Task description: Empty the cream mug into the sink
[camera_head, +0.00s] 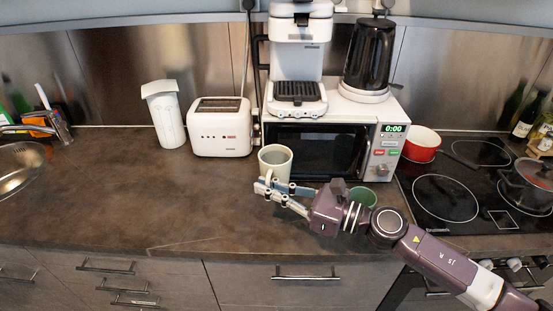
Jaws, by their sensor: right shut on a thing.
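The cream mug (276,161) is in front of the microwave, upright as far as I can tell. My right gripper (270,190) comes in from the right and is shut on the lower part of the mug. The view does not settle whether the mug's base touches the counter. The inside of the mug is too small to tell its contents. The metal sink (18,168) is at the far left edge, partly cut off, with a faucet above it. My left gripper is not in view.
A green cup (362,197) stands behind my right wrist. A white toaster (220,127) and a white pitcher (167,115) stand at the back. The microwave (320,146) is behind the mug. The counter (130,200) between mug and sink is clear.

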